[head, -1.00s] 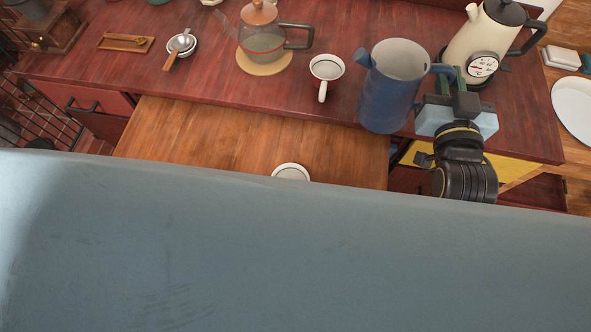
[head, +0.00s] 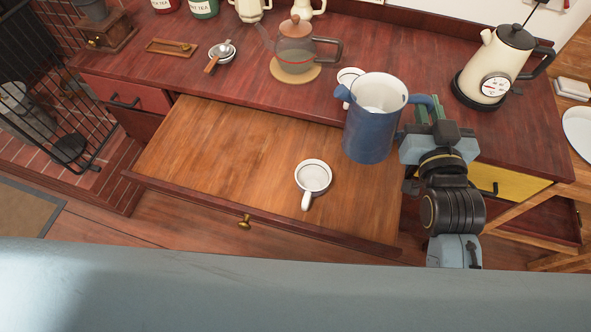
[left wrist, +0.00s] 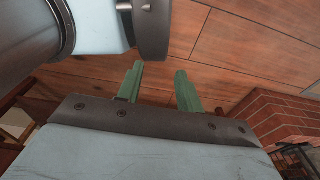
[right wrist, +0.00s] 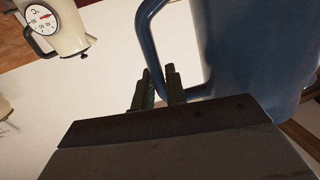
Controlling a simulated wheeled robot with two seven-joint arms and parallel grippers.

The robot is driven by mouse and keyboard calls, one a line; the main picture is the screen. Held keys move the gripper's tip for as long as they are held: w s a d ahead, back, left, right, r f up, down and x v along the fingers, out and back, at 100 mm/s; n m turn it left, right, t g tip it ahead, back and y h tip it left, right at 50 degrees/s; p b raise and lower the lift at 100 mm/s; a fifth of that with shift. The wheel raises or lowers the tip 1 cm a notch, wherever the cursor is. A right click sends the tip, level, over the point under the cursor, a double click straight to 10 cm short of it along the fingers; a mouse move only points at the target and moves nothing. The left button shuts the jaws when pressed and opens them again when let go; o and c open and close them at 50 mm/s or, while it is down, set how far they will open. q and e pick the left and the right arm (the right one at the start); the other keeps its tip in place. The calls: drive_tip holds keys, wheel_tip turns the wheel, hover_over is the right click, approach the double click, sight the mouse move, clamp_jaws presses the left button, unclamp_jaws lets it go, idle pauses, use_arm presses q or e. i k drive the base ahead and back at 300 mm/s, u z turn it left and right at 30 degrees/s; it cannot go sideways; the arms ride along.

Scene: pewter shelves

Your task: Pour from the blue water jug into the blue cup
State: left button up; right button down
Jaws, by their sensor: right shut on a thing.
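The blue water jug (head: 370,135) is held in the air, roughly upright, above the right part of the pulled-out wooden board; it also shows in the right wrist view (right wrist: 250,45). My right gripper (head: 432,112) is shut on its handle, seen closely in the right wrist view (right wrist: 160,88). Water inside cannot be made out. A pale cup (head: 313,175) stands on the board, left of and nearer than the jug, handle toward me. Another cup (head: 347,76) is partly hidden behind the jug. No cup looks clearly blue. My left gripper (left wrist: 159,88) is open and empty over the floor.
A glass teapot (head: 296,52) on a round mat, a strainer bowl (head: 222,54) and a cream kettle (head: 492,65) stand on the red counter. The board's left half is clear. A fireplace guard (head: 55,90) is at far left.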

sight(313, 176)
drive_tip(key=u, duration=1.8)
drive_tip(key=k, duration=1.35)
drive_tip(key=z, duration=0.4)
drive_tip(key=i, duration=0.45)
drive_tip(key=z, duration=0.1)
